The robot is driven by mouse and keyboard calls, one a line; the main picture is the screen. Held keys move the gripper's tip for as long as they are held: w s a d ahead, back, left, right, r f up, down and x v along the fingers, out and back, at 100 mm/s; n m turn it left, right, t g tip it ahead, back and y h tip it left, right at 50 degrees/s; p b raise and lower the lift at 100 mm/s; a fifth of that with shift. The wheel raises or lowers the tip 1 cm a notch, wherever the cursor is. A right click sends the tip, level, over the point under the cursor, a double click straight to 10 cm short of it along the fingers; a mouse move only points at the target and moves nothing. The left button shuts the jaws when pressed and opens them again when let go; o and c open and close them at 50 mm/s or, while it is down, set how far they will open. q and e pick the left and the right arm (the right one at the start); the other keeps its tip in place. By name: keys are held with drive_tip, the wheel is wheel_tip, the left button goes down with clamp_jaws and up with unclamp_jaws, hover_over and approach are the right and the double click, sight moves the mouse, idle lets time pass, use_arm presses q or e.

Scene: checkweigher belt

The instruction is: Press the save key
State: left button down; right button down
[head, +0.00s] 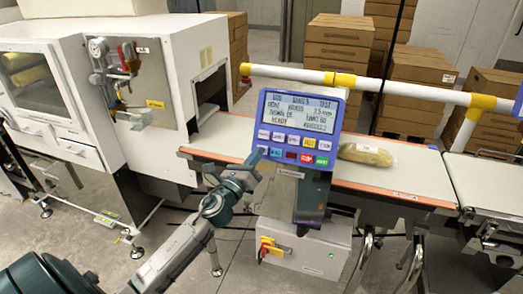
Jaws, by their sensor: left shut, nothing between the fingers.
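The blue-framed control panel (298,128) stands on a post in the middle of the head view. It has a lit text screen (302,111) and two rows of coloured keys (292,147) below it. The key labels are too small to read with certainty, so I cannot tell which one is the save key. My left gripper (256,158) is shut and empty, with its tip at the lower left corner of the panel, by the left end of the bottom key row. I cannot tell whether it touches a key. My right gripper is not in view.
A conveyor belt (385,178) runs behind the panel, with a bagged product (366,154) on it. A white-and-yellow rail (400,88) crosses behind. A white machine (75,90) stands at left, and cardboard boxes (335,50) are stacked at the back. A grey box (305,250) sits below the panel.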

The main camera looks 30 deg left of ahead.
use_arm(q)
drive_tip(key=shift+w, duration=0.1)
idle(0.6)
drive_tip(key=shift+w+a+f, duration=0.1)
drive_tip(key=shift+w+f, duration=0.1)
drive_tip(key=shift+w, duration=0.1)
drive_tip(key=shift+w+f, duration=0.2)
drive_tip(key=shift+w, duration=0.1)
idle(0.7)
drive_tip(key=shift+r, duration=0.1)
drive_tip(key=shift+s+r, duration=0.3)
drive_tip(key=shift+s, duration=0.4)
drive_tip(key=shift+s+d+r+p, duration=0.25)
drive_tip(key=shift+s+r, duration=0.15)
drive_tip(key=shift+s, duration=0.3)
drive_tip(key=shift+s+d+r+p, duration=0.25)
drive_tip(key=shift+s+r, duration=0.1)
drive_tip(key=shift+s, duration=0.4)
drive_tip(key=shift+s+d+r+p, duration=0.15)
drive_tip(key=shift+s+r+p, duration=0.2)
drive_tip(key=shift+s, duration=0.35)
